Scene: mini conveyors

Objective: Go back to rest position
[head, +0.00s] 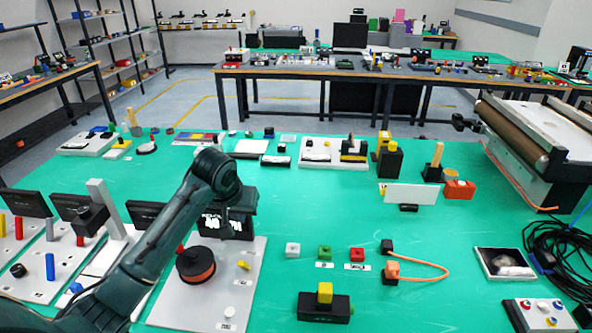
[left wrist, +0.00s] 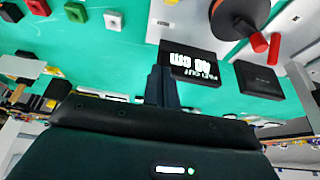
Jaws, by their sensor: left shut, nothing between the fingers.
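My left arm reaches in from the lower left of the head view, bent over the table (head: 450,233). Its dark green gripper (head: 241,213) hangs at the far edge of the grey board (head: 247,275), above or just in front of a black display with white text. In the left wrist view my left gripper (left wrist: 161,82) has its dark fingers together, with nothing between them. The display (left wrist: 190,65) lies close beside the fingertips; I cannot tell whether they touch. My right gripper is not in view.
White (head: 292,250), green (head: 324,253) and red (head: 357,255) blocks sit to the right. A conveyor (head: 530,140) stands at the right edge. The table's middle is mostly clear.

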